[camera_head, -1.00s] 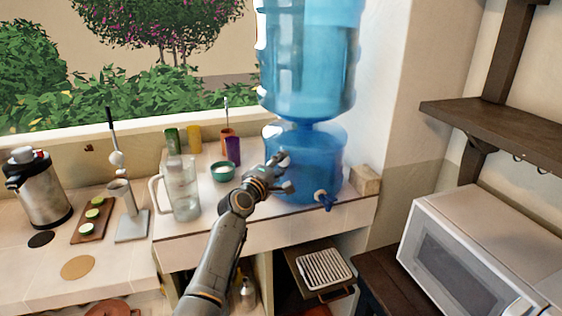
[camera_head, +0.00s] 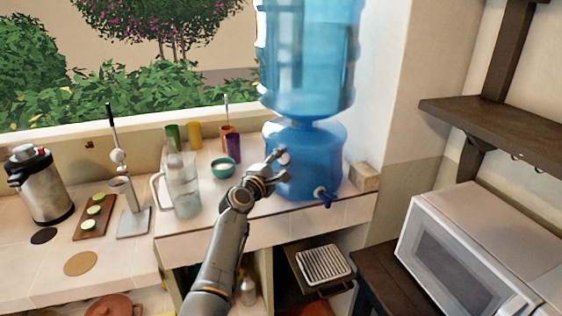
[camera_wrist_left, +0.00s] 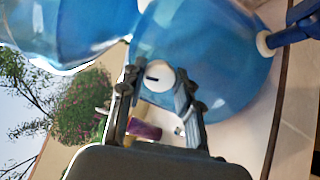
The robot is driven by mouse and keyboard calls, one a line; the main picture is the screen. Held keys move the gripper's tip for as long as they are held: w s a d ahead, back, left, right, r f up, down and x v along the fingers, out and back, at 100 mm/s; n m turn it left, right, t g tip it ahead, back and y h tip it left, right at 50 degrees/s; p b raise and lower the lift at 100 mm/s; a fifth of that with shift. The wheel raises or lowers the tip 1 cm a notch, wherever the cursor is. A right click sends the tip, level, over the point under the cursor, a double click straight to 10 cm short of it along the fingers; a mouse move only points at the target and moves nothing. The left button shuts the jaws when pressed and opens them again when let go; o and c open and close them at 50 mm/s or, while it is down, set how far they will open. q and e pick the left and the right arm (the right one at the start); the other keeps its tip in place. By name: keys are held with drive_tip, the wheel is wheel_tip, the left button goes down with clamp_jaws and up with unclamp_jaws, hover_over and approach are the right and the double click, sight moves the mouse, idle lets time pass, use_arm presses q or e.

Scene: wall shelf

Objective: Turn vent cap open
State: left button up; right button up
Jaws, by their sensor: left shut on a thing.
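The vent cap (camera_wrist_left: 160,73) is a round white cap with a short dark slot, on the side of the blue water dispenser (camera_head: 318,158). In the left wrist view it sits between the two fingers of my left gripper (camera_wrist_left: 159,84). In the head view my left gripper (camera_head: 281,165) is at the left side of the dispenser's lower part, shut on the cap. The cap is mostly hidden by the fingers there. My right gripper is in neither view.
A blue tap (camera_head: 325,197) sticks out at the dispenser's front. A glass pitcher (camera_head: 184,188), a teal bowl (camera_head: 222,169) and a purple cup (camera_head: 233,148) stand to the left on the tiled counter. A beige block (camera_head: 364,178) stands to the right.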

use_arm(q)
drive_tip(key=shift+f, duration=0.1)
drive_tip(key=o, duration=1.1)
drive_tip(key=shift+o, duration=0.2)
